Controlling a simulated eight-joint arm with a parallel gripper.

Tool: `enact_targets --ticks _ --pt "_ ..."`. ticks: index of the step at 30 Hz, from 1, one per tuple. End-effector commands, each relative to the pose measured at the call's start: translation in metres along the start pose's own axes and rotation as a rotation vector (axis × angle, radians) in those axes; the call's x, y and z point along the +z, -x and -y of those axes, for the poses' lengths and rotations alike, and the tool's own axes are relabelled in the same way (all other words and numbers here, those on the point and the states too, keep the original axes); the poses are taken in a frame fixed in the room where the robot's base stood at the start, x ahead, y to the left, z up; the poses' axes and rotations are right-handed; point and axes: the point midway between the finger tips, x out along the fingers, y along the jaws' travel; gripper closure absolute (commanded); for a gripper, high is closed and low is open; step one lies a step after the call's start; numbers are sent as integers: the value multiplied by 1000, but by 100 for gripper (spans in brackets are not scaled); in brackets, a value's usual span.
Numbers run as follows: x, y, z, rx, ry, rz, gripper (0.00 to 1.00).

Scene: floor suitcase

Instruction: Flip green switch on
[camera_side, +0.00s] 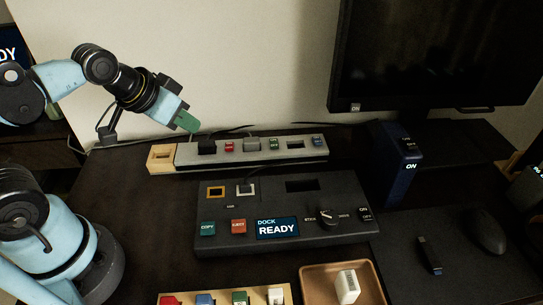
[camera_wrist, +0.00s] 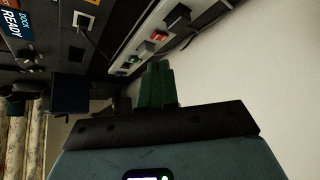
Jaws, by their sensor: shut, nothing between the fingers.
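The green switch (camera_side: 273,144) sits on a long pale power strip (camera_side: 215,160) at the back of the desk, between a grey plug and a blue switch. I cannot tell from the side view whether it is on or off. My gripper (camera_side: 188,122) has green fingers, shut and empty, in the air above the left part of the strip, apart from it. In the wrist view the fingers (camera_wrist: 157,84) are together beside the strip (camera_wrist: 128,47). The green switch is too small and dark there to make out surely.
The strip also carries a black plug (camera_side: 207,146), a red switch (camera_side: 229,146), a grey plug (camera_side: 252,144) and a blue switch (camera_side: 318,141). A dock reading READY (camera_side: 277,228) lies in front. A blue upright drive (camera_side: 398,165) and monitor (camera_side: 440,50) stand right.

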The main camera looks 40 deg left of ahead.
Motion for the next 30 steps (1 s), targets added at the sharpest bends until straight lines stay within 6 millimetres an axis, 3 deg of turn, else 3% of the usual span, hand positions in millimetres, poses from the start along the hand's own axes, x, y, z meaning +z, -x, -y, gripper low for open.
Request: enact_targets --ticks 7,11,20,30 --pt "-3 1 -1 2 -9 8 100" --pt "-15 3 -4 8 -47 39 100" --pt "-63 6 -18 44 -222 179 100" --pt "-113 -7 -40 106 -433 344 100"
